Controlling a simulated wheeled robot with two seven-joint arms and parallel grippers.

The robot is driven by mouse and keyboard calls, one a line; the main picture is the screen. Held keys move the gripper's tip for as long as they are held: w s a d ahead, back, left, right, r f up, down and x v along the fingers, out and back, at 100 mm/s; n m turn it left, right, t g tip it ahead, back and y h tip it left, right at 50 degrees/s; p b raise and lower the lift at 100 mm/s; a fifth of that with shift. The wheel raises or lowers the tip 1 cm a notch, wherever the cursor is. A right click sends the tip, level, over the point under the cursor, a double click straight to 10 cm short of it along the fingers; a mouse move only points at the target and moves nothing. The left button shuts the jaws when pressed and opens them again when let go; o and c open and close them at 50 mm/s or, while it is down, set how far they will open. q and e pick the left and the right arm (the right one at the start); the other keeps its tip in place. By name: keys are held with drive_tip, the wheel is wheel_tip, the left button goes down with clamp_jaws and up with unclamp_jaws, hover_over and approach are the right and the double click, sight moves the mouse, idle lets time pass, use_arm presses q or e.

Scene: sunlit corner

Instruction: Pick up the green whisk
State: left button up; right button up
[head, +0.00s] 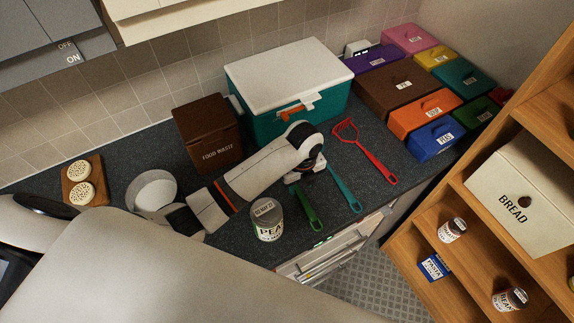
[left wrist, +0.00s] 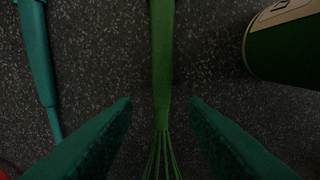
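The green whisk lies on the dark speckled counter. In the head view its handle (head: 311,212) shows, while its wire end is hidden under my left gripper (head: 298,178). In the left wrist view the whisk (left wrist: 162,55) runs down the middle, handle at the top and wires at the bottom. My left gripper (left wrist: 160,103) is open, with one finger on each side of the whisk near where the wires begin. Gaps show between the fingers and the whisk. My right gripper is not in view.
A teal utensil (head: 345,189) and a red one (head: 367,152) lie to the right. A can of peas (head: 267,221) stands left of the whisk handle. A brown food waste bin (head: 208,135) and a teal cooler (head: 262,125) stand behind.

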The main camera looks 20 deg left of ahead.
sight(300, 192)
use_arm(q)
drive_tip(key=shift+s+f, duration=0.1)
drive_tip(key=shift+f, duration=1.4)
clamp_jaws()
